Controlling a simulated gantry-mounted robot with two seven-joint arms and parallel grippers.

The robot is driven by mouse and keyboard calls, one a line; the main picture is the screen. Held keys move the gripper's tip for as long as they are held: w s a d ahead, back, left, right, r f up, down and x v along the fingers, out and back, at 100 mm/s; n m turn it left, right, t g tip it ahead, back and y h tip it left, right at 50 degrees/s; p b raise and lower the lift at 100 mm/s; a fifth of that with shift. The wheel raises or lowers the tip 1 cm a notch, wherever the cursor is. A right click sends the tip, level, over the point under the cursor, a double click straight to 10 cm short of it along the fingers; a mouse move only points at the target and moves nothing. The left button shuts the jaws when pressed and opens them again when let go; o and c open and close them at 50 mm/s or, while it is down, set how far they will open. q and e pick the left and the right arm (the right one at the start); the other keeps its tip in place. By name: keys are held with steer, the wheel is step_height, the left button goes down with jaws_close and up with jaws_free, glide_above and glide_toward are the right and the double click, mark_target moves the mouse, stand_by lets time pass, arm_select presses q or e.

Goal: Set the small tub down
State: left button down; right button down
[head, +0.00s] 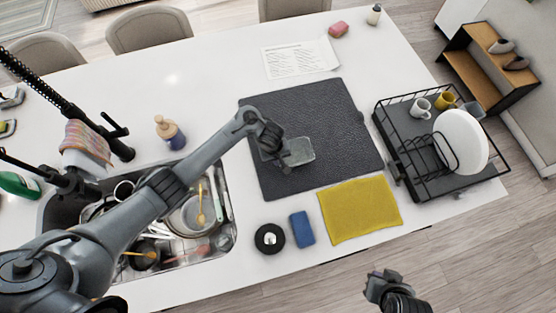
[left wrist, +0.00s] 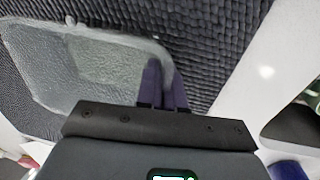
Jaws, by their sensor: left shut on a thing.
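The small tub (head: 299,152) is a clear, greyish open container over the black textured mat (head: 325,110) in the head view. My left gripper (head: 279,150) is shut on the tub's left side. In the left wrist view the tub (left wrist: 85,65) shows large, with the purple fingers (left wrist: 163,82) at its rim and the mat behind it. I cannot tell whether the tub's base touches the mat. My right gripper (head: 380,283) is over the floor, off the counter's front edge; its fingers are too small to read.
A black dish rack (head: 400,160) with a white plate and mugs stands right of the mat. A yellow cloth (head: 360,209), blue sponge (head: 301,229) and round black item (head: 269,238) lie in front. The sink (head: 225,205) full of dishes is at left. A paper sheet (head: 299,58) lies behind.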

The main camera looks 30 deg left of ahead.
arm_select(q)
steer(key=shift+f, duration=0.2)
steer(key=c, duration=1.3)
jaws_free()
steer(key=shift+o, duration=0.2)
